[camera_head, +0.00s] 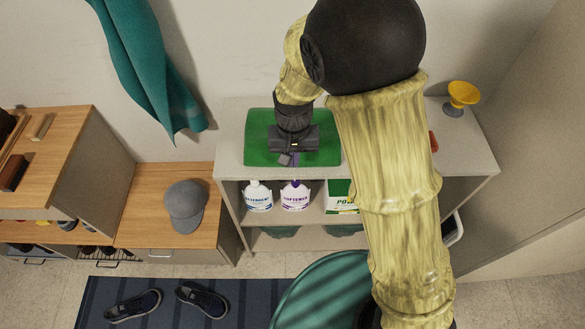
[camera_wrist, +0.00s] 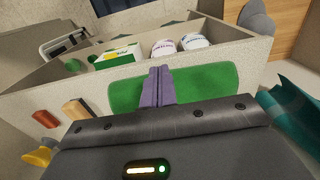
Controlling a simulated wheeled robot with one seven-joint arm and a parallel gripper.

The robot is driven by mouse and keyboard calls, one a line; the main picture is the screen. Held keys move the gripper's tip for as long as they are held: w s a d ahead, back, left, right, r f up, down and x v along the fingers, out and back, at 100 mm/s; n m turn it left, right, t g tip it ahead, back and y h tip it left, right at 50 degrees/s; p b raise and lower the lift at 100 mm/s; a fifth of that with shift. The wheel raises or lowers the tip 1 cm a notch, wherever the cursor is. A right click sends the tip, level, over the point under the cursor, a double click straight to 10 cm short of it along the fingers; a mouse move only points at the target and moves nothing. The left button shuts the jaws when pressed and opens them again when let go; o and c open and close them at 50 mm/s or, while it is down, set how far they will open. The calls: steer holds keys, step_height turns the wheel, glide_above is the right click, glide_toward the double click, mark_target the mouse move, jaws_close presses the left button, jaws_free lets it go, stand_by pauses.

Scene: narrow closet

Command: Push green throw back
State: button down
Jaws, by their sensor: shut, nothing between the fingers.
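The green throw (camera_head: 258,150) lies flat and folded on top of the light shelf unit, its front edge close to the unit's front edge. It also shows in the wrist view (camera_wrist: 207,85) on both sides of my fingers. My gripper (camera_head: 290,160) points down over the throw's front part, near the middle of its width. Its purple fingers (camera_wrist: 157,82) are shut together with nothing between them. The fingertips are at the throw's front edge; whether they touch it I cannot tell. My wrist and arm hide part of the throw's middle and right side.
The shelf top (camera_head: 231,131) is bare left of the throw. Right of it are a yellow cup-like object (camera_head: 463,95) and a red-brown item (camera_head: 433,142). Bottles (camera_head: 295,196) and a green-white box (camera_head: 340,196) stand below. A teal cloth (camera_head: 150,65) hangs left.

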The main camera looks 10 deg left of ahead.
steer(key=w+f+p, duration=0.1)
steer(key=f, duration=0.2)
steer(key=w+f+p, duration=0.1)
steer(key=f, duration=0.2)
steer(key=w+f+p, duration=0.1)
steer(key=w+f, duration=0.1)
steer(key=f, duration=0.2)
steer(key=shift+a, duration=0.4)
steer(key=shift+w, duration=0.15)
